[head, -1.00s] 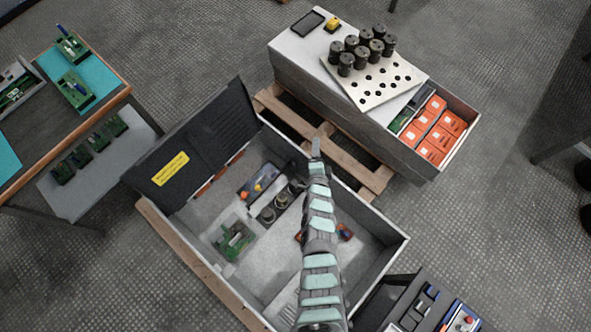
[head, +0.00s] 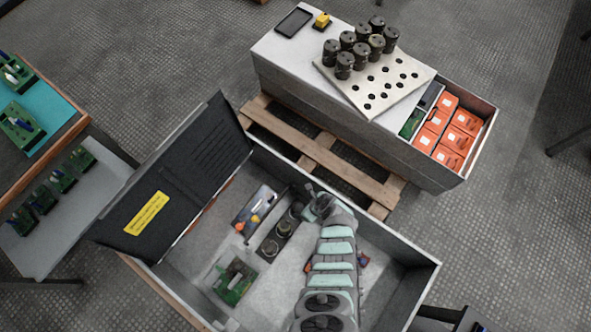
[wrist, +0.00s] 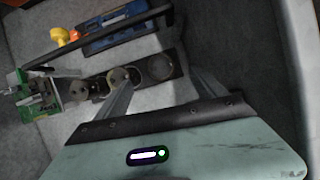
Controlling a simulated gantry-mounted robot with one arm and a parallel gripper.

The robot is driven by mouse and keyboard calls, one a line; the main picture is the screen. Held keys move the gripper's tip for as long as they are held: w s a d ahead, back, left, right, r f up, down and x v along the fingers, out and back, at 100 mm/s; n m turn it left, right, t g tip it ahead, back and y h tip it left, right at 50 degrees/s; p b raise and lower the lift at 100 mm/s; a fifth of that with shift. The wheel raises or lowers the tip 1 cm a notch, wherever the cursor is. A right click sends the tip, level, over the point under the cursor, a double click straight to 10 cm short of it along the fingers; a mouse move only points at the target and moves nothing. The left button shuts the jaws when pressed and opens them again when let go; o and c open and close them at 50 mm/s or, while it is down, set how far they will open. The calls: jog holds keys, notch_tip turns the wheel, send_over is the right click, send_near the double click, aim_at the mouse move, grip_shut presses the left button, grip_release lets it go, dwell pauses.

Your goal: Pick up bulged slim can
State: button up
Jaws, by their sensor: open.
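Inside the open grey crate (head: 402,257), a dark strip (head: 262,254) carries a row of short round cans, such as a can (head: 270,247) and a can (head: 283,229). The wrist view shows the row from above: a left can (wrist: 78,91), a middle can (wrist: 118,78) and a right can (wrist: 158,67). I cannot tell which is the bulged slim can. My gripper (head: 310,194) is low in the crate at the row's far end. My arm hides part of the crate floor.
A green circuit board (head: 234,280) and a blue module (head: 256,206) lie beside the row. The crate's black lid (head: 185,170) stands open at left. A perforated plate (head: 405,88) with several dark cans sits on the white cabinet (head: 275,55), whose drawer holds orange boxes (head: 452,140).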

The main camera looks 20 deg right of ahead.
aim_at(299, 207)
jog(key=b+x, duration=0.1)
jog(key=x, duration=0.1)
jog(key=b+x, duration=0.2)
jog(key=shift+s+d+f, duration=0.1)
jog(key=shift+s, duration=0.15)
jog(key=shift+w+f+b, duration=0.2)
jog(key=shift+f+b, duration=0.25)
jog(key=shift+b, duration=0.2)
jog(key=b+x, duration=0.5)
jog(key=shift+f, duration=0.15)
grip_shut()
